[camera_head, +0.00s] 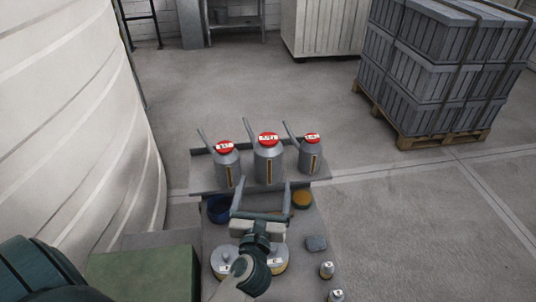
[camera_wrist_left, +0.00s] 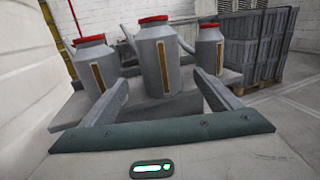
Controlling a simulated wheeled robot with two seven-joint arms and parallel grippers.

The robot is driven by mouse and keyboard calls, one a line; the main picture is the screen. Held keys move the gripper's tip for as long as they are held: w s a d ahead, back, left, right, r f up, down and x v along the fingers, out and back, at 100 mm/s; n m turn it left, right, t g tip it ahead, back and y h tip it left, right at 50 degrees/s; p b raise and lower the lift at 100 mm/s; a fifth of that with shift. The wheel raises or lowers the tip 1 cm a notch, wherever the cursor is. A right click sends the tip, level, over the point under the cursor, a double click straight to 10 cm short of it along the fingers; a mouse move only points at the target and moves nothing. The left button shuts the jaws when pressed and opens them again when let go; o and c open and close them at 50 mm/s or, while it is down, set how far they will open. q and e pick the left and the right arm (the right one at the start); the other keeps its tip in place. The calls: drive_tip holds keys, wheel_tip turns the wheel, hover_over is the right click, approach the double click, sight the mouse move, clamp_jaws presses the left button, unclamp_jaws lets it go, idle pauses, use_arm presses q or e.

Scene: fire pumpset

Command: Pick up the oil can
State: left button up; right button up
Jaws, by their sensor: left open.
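Three grey oil cans with red lids and spouts stand upright in a row on a raised shelf: the left can (camera_head: 227,165), the middle can (camera_head: 268,160) and the right can (camera_head: 310,156). In the left wrist view the middle can (camera_wrist_left: 158,65) is straight ahead and largest, with the left can (camera_wrist_left: 95,65) and right can (camera_wrist_left: 209,50) on either side. My left gripper (camera_head: 261,184) is open and empty in front of the middle can. Its two fingers (camera_wrist_left: 160,95) point toward that can, with no clear contact. My right gripper is not in view.
The shelf (camera_head: 205,182) stands at the back of a grey bench. Below it are a blue bowl (camera_head: 218,209), a yellow-topped container (camera_head: 302,199), a grey block (camera_head: 316,243) and small weights (camera_head: 327,269). A large white tank (camera_head: 80,120) rises at left; a green box (camera_head: 145,272) sits beside the bench.

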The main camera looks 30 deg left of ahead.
sight(267, 172)
use_arm(q)
drive_tip(key=p+x, duration=0.1)
drive_tip(key=x, duration=0.3)
drive_tip(key=shift+w+a, duration=0.15)
drive_tip(key=shift+w, duration=0.2)
drive_tip(key=shift+w+a+r+p, duration=0.2)
drive_tip(key=shift+w+p, duration=0.35)
drive_tip(key=p+x, duration=0.1)
drive_tip(key=x, duration=0.2)
drive_tip(key=shift+w+a+f, duration=0.15)
drive_tip(key=shift+w, duration=0.3)
